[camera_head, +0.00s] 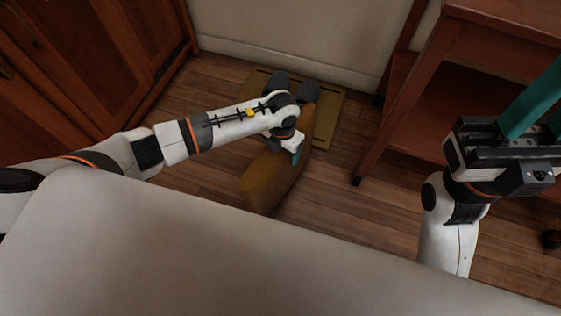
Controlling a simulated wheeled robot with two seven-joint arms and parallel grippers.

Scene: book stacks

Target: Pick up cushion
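The cushion (261,181) is ochre-brown and stands tilted on the wooden floor, in the middle of the view. My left gripper (297,146) is at its upper right side, pointing down, with one teal fingertip showing against it. My wrist and forearm hide the other finger and part of the cushion, so I cannot tell whether it grips the cushion. My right gripper (546,112) is raised at the right edge, away from the cushion. Its teal fingers are apart with nothing visible between them, and are partly cut off by the frame.
A yellowish mat (331,119) lies behind the cushion, by the pale wall (300,35). Two dark grey rounded things (280,79) are there. A wooden cabinet (90,60) stands left, and a reddish wooden cart (420,90) right. Floor (345,212) is open between cushion and cart.

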